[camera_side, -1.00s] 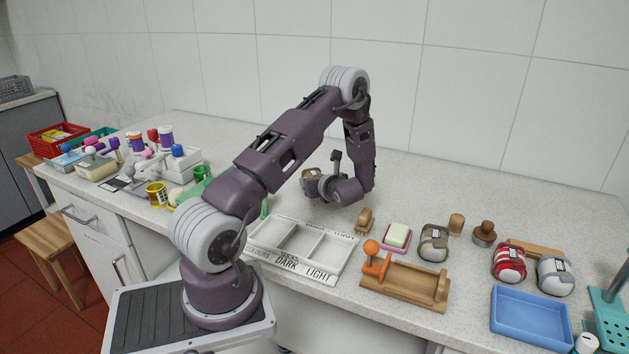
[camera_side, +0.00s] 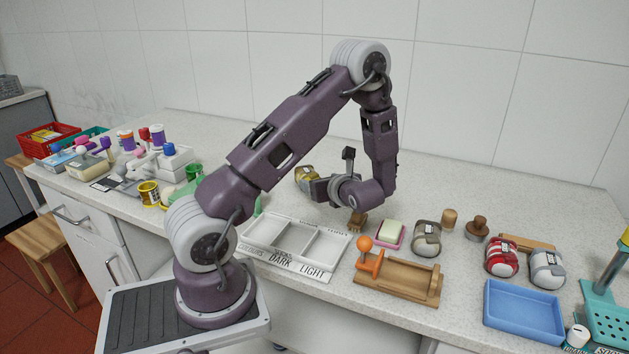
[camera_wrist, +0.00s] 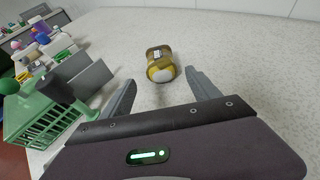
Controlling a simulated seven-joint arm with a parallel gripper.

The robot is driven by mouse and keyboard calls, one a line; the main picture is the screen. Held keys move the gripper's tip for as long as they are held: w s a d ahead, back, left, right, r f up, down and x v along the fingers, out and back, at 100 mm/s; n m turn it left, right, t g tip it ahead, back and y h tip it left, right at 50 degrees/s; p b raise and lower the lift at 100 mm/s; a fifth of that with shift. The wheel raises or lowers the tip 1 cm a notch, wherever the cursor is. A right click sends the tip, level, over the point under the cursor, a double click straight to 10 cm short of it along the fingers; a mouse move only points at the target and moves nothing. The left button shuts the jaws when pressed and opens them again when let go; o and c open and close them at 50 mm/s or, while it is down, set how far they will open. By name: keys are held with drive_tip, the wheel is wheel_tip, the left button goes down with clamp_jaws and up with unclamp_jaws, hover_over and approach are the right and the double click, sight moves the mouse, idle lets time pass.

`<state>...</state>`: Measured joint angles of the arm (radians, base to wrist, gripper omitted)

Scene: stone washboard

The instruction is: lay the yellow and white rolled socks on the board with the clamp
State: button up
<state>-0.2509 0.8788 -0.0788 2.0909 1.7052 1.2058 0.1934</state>
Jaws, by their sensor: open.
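The yellow and white rolled socks (camera_side: 306,174) lie on the counter near the back, left of my gripper (camera_side: 318,189) in the side view. In the wrist view the socks (camera_wrist: 160,64) sit just beyond the gap between my open fingers (camera_wrist: 160,82), roughly centred, and nothing is held. The wooden board with the orange clamp (camera_side: 412,284) stands at the front of the counter, and its orange ball knob (camera_side: 366,243) is up at its left end. No socks lie on it.
A white sorting tray (camera_side: 293,243) lies left of the board. In the wrist view a green basket (camera_wrist: 45,112) is at left.

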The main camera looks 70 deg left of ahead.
drive_tip(key=s+d+r+n+h, duration=0.4)
drive_tip(key=s+d+r+n, duration=0.2)
drive_tip(key=d, duration=0.4)
drive_tip(key=s+d+r+n+h, duration=0.4)
drive_tip(key=s+d+r+n, duration=0.2)
drive_tip(key=d, duration=0.5)
drive_tip(key=r+n, duration=0.1)
drive_tip(key=n, duration=0.1)
drive_tip(key=shift+s+r+n+t, duration=0.3)
drive_tip(key=shift+r+t, duration=0.05)
drive_tip(key=shift+t, duration=0.05)
drive_tip(key=shift+o, duration=0.4)
drive_tip(key=s+d+r+n+t+h, duration=0.1)
drive_tip(key=d+r+t+h, duration=0.1)
drive_tip(key=d, duration=0.4)
drive_tip(key=s+d+r+n+t+h, duration=0.1)
drive_tip(key=d+r+n+t+h, duration=0.1)
drive_tip(key=d, duration=0.4)
drive_tip(key=shift+r+t+h, duration=0.15)
drive_tip(key=shift+t+h, duration=0.25)
drive_tip(key=shift+h, duration=0.3)
drive_tip(key=shift+a, duration=0.1)
